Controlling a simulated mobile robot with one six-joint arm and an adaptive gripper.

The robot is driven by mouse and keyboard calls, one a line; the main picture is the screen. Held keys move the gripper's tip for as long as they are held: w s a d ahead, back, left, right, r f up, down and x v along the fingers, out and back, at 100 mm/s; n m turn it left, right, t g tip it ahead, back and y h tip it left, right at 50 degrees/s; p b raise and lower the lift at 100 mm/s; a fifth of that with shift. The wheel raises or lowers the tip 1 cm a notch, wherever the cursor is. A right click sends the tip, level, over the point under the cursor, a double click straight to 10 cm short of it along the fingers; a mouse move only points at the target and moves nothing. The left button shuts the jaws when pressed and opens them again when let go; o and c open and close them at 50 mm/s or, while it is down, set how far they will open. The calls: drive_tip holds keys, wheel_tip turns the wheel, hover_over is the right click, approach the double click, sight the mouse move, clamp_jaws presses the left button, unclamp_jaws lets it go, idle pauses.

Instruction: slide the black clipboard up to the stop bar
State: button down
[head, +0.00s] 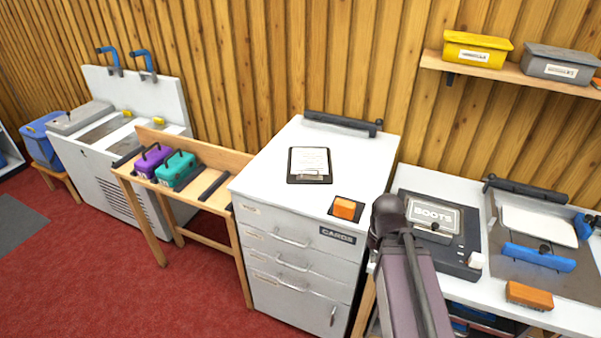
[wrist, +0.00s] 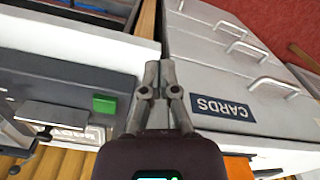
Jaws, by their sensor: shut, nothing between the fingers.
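The black clipboard (head: 294,166) lies flat on the white top of the drawer cabinet, with a white sheet on it and its clip toward the front edge. The dark stop bar (head: 343,123) runs along the back edge of that top. A gap of bare white surface separates the two. My gripper (wrist: 160,72) is shut and empty in the wrist view, beside the cabinet's CARDS label. It is away from the clipboard, which is outside the wrist view. In the head view my arm stands right of the cabinet, and the fingertips cannot be made out.
An orange block (head: 344,208) sits on a dark pad at the cabinet top's front right corner. A bench with the BOOTS machine (head: 432,222) stands to the right. A low wooden table (head: 206,200) with purple and teal boxes stands left. The surface around the clipboard is clear.

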drive_tip(key=shift+m, duration=0.6)
drive_tip(key=w+a+r+p, duration=0.1)
drive_tip(key=w+r+p, duration=0.1)
drive_tip(key=r+p, duration=0.1)
drive_tip(key=w+a+r+p, duration=0.2)
drive_tip(key=w+r+p, duration=0.1)
drive_tip(key=r+p, duration=0.1)
drive_tip(key=w+a+r+p, duration=0.2)
drive_tip(key=w+r+p, duration=0.1)
drive_tip(key=r+p, duration=0.1)
drive_tip(key=shift+w+a+r, duration=0.15)
drive_tip(key=shift+w, duration=0.1)
drive_tip(key=w+a+r+m+p, duration=0.2)
drive_tip(key=w+a+r+p, duration=0.2)
drive_tip(key=w+a, duration=0.6)
drive_tip(key=p, duration=0.3)
approach(301, 181)
drive_tip(key=s+a+r, duration=0.2)
drive_tip(key=s+r, duration=0.2)
drive_tip(key=shift+s+d+m, duration=0.1)
drive_tip(key=shift+d+m, duration=0.15)
drive_tip(key=shift+m, duration=0.15)
drive_tip(key=shift+f+b, duration=0.15)
drive_tip(key=shift+b, duration=0.2)
